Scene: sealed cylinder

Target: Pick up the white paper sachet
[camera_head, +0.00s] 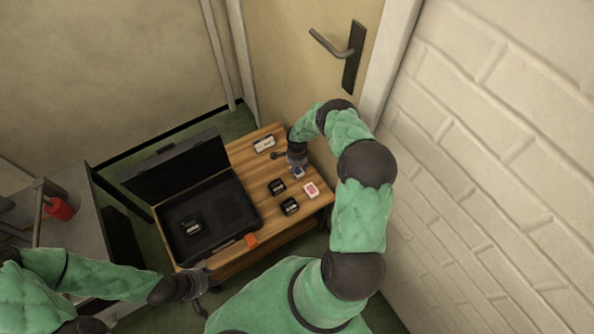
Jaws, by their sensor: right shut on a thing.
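Small white items lie on the wooden table. A white item with a dark marking (264,144) is near the back edge, and a white item with a pink face (311,190) is near the right edge. I cannot tell for sure which is the paper sachet. My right gripper (292,165) is low over the table between them, shut on a small blue-and-white thing (298,172), mostly hidden by the fingers. My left gripper (200,286) is empty in front of the table, its fingers apart.
A door and brick wall stand close behind and right.

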